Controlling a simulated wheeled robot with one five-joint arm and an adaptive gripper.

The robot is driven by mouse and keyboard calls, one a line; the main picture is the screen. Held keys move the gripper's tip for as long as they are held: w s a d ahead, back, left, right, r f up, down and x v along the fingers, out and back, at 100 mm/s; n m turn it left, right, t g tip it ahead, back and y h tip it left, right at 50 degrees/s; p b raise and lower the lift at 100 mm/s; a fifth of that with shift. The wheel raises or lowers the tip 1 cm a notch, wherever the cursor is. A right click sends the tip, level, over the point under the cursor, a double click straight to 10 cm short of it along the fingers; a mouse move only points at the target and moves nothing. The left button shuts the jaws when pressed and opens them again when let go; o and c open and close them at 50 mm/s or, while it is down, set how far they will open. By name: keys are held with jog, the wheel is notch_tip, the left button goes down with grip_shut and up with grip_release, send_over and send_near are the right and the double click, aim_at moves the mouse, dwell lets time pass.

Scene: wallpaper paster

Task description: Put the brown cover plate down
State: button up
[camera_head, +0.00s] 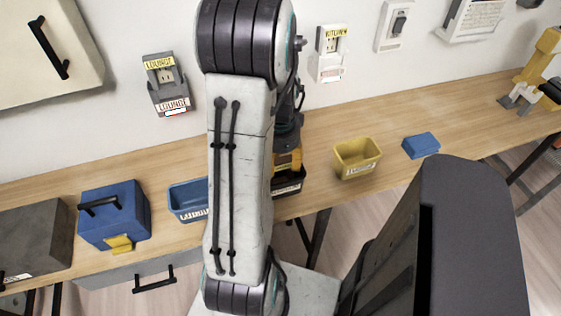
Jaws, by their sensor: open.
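My gripper (287,163) is partly hidden behind my own pale arm link, with its dark wrist above and orange-yellow parts below. It is open, and it hangs over a dark bin (289,187) with a white label on the workbench. I cannot make out the brown cover plate; it may be hidden by the arm or down in the dark bin. Two socket units are on the wall: a grey one (167,84) labelled LOUNGE, left of the arm, and a white one (330,53) labelled KITCHEN, right of it.
The wooden bench (455,110) also holds a blue bin (186,200), a yellow bin (357,158), a blue block (421,145), a blue box with a handle (114,217) and a grey box (35,240). Bare bench lies behind the bins. A wall switch (394,27) is at upper right.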

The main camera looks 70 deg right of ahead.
jog(key=shift+r, duration=0.1)
notch_tip(320, 180, up, 12)
jog(key=p, duration=0.1)
jog(key=shift+p, duration=0.3)
jog(key=w+a+r+n+t+h, duration=0.1)
jog(key=w+a+r+n, duration=0.2)
jog(key=w+a+n, duration=1.05)
jog(key=a+n+t+y, duration=0.1)
jog(key=a+n+t, duration=0.1)
jog(key=a+n, duration=1.3)
jog(key=shift+s+a+r+t, duration=0.15)
jog(key=shift+a+t, duration=0.15)
jog(key=shift+a, duration=1.5)
